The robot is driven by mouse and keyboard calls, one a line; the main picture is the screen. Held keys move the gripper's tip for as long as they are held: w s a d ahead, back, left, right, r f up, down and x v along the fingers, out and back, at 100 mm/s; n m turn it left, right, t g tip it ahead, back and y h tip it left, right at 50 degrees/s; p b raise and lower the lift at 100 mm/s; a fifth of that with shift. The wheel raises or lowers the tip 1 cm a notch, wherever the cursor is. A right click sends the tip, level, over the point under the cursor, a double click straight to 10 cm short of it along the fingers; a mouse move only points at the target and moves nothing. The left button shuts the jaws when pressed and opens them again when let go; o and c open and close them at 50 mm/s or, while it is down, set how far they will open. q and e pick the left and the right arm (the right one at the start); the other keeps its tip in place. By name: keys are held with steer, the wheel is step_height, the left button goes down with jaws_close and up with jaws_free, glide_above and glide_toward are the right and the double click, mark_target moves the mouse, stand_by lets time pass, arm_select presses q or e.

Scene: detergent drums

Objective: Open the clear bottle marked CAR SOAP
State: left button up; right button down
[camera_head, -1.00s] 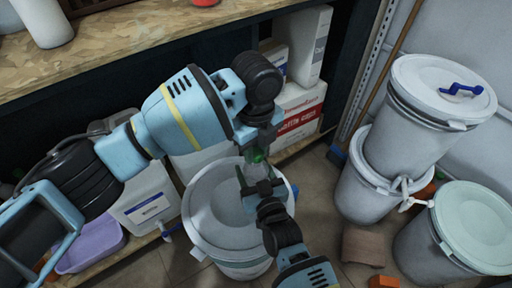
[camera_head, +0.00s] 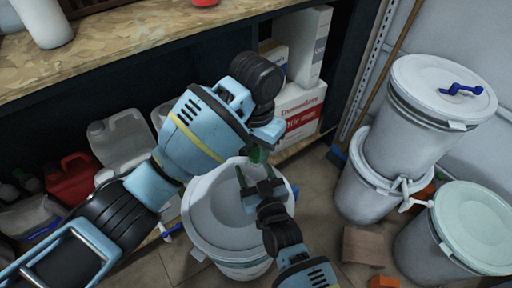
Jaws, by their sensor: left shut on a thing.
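A small green piece (camera_head: 258,154), which looks like a cap, is at the jaws of my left gripper (camera_head: 262,143), which comes down from above and is shut on it. My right gripper (camera_head: 258,184) comes up from below, just under the green piece, with its two fingers apart. A clear bottle between those fingers cannot be made out, and no CAR SOAP marking is readable.
A wooden bench (camera_head: 130,42) runs along the back, with jugs, including a red one (camera_head: 72,180), and boxes (camera_head: 300,108) on the shelf below. Stacked drums (camera_head: 425,110) and another lidded drum (camera_head: 475,230) stand at right. A brown block (camera_head: 362,245) lies on the floor.

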mark_target(256, 153)
arm_select(q)
steer(key=n, duration=0.9)
steer(key=shift+n, duration=0.4)
steer(key=n, duration=0.4)
steer(key=shift+n, duration=0.4)
steer(key=n, duration=0.4)
steer(key=shift+r, duration=0.2)
steer(key=shift+r, duration=0.75)
steer(key=shift+r, duration=0.2)
steer(key=shift+r, duration=2)
